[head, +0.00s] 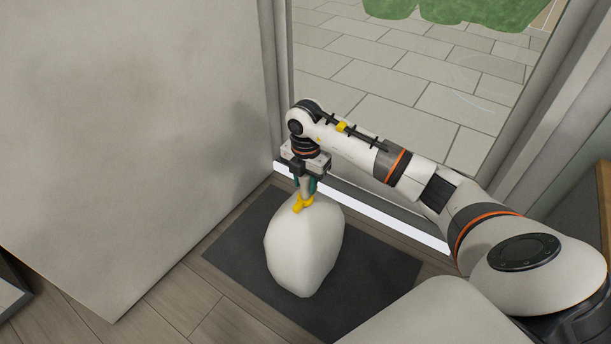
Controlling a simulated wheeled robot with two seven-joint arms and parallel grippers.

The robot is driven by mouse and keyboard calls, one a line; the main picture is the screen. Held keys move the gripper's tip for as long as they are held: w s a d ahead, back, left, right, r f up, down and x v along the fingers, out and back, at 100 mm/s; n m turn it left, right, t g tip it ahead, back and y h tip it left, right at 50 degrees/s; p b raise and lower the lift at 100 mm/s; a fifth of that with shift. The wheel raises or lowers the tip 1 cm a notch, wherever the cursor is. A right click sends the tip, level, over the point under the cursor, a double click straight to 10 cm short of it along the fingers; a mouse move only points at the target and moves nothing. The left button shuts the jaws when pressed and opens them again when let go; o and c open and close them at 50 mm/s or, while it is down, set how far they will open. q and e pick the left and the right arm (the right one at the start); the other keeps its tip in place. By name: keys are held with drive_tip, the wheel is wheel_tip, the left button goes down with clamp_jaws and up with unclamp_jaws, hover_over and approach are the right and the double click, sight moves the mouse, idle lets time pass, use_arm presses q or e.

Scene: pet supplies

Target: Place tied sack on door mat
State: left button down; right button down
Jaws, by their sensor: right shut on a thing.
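The tied sack (304,246) is a white bulky bag with a yellow tie around its neck. It hangs or stands upright over the dark grey door mat (375,275), and I cannot tell whether its bottom touches the mat. My right gripper (306,184) points down and is shut on the neck of the sack, just above the yellow tie. The sack hides the middle of the mat. My left gripper is not in view.
A grey wall panel (130,130) stands at the left. A glass door with a metal frame (283,80) is behind the mat, with paving and green bushes (450,10) outside. Wooden floor (190,300) is bare to the left of the mat.

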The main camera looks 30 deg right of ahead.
drive_tip(key=shift+w+f, duration=0.1)
drive_tip(key=shift+f, duration=0.8)
drive_tip(key=shift+r, duration=0.1)
drive_tip(key=c, duration=1.3)
unclamp_jaws()
drive_tip(key=shift+f, duration=0.3)
drive_tip(key=shift+c, duration=0.2)
drive_tip(key=o, duration=0.4)
drive_tip(key=shift+r, duration=0.15)
